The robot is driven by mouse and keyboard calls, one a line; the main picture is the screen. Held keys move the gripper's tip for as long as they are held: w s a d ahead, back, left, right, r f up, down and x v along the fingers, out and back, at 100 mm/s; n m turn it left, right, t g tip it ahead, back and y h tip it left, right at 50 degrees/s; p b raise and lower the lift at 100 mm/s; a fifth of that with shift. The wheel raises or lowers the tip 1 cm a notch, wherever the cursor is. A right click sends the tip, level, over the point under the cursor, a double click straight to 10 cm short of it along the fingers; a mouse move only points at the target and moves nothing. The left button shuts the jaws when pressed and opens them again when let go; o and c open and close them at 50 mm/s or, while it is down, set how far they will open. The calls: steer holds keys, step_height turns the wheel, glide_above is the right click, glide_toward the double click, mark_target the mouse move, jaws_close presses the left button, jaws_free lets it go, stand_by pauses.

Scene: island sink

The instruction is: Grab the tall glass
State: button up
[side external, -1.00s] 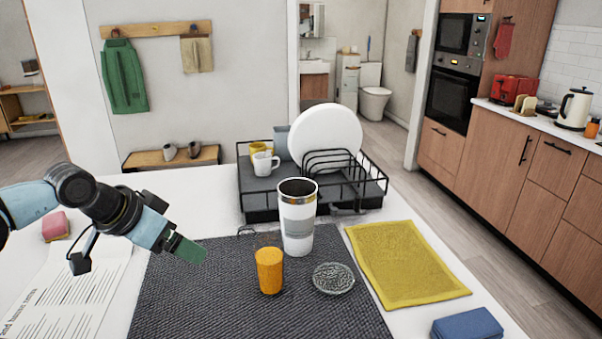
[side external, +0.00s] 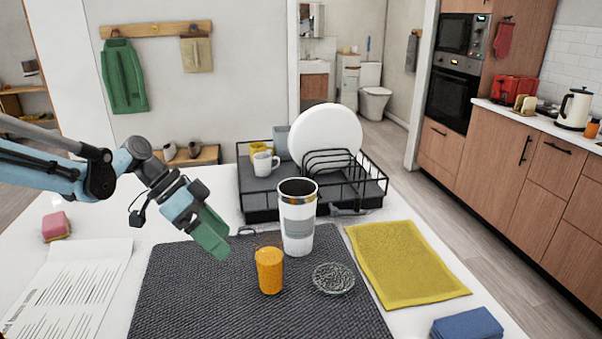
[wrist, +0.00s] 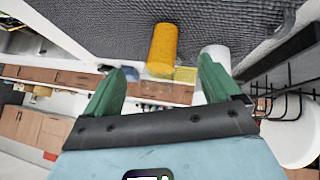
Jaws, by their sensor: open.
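A glass filled with orange (side external: 269,271) stands upright on the dark woven mat (side external: 190,295), with a faint clear rim above the orange. A taller white tumbler (side external: 298,225) with a metal rim stands just behind it to the right. My gripper (side external: 216,244) is above the mat's back left part, left of the glass and apart from it. In the wrist view my gripper (wrist: 160,66) has its two green fingers spread with nothing held. The orange glass (wrist: 163,45) shows ahead between the fingertips, and the white tumbler (wrist: 216,54) shows near the right finger.
A small patterned glass dish (side external: 333,278) lies right of the orange glass. A black dish rack (side external: 258,205) with a white plate (side external: 327,138) and mugs stands behind the tumbler. A yellow cloth (side external: 405,265) lies at right. The mat's front left is clear.

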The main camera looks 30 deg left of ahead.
mark_target(271, 261)
steer(key=w+a+f+m+h, duration=0.3)
steer(key=m+h, duration=0.3)
steer(key=m, duration=0.2)
steer(key=shift+g, duration=0.4)
steer(key=x, duration=0.6)
steer(key=shift+w+d+r, duration=0.1)
steer(key=shift+d, duration=0.3)
steer(key=shift+x, duration=2.7)
steer(key=shift+r, duration=0.1)
steer(key=c, duration=1.2)
steer(key=shift+r, duration=0.3)
